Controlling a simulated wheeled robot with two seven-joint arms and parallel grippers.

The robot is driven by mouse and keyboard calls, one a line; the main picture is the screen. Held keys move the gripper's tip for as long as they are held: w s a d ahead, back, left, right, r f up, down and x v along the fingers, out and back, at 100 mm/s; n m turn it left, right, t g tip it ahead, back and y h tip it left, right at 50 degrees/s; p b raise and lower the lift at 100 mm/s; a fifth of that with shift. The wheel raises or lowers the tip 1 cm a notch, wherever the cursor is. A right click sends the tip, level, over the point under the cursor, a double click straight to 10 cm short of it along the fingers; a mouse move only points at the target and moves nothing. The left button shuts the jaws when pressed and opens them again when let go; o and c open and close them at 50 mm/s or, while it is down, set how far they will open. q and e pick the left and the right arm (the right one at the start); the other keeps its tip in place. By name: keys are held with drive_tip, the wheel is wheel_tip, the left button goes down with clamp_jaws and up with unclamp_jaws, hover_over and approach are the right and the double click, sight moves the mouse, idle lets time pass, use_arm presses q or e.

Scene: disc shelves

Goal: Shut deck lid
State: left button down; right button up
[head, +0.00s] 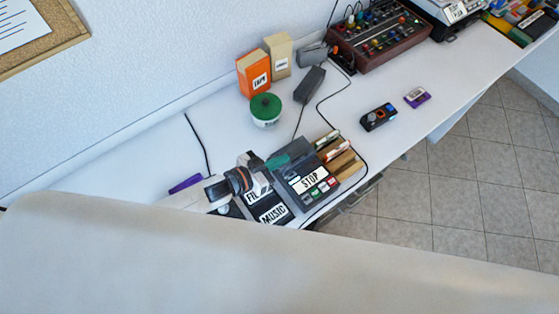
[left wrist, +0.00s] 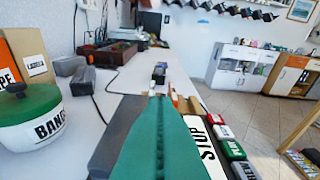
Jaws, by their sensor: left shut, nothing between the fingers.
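The dark grey deck (head: 292,172) sits on the white counter, with a white STOP label and a row of coloured buttons (head: 319,191) on its front part. In the left wrist view the deck's grey top (left wrist: 112,132) lies under and left of my fingers, and its STOP label (left wrist: 206,150) is to their right. My left gripper (head: 278,162), with green fingers, is shut and empty at the deck's back left part. The fingers also fill the middle of the left wrist view (left wrist: 158,115). They hide part of the deck, and I cannot tell the lid's angle. My right gripper is not in view.
Small cases (head: 342,158) stand close right of the deck. A green-lidded pot (head: 265,110), an orange box (head: 254,73) and a dark grey block (head: 309,85) stand behind. Black cables cross the counter. A black gadget (head: 379,117) lies right, with clear counter around it.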

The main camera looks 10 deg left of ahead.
use_arm(q)
drive_tip(key=b+v, duration=0.3)
drive_tip(key=v, duration=0.7)
drive_tip(key=shift+r, duration=0.25)
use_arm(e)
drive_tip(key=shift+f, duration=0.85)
use_arm(q)
drive_tip(key=shift+s+d, duration=0.1)
drive_tip(key=shift+s, duration=0.05)
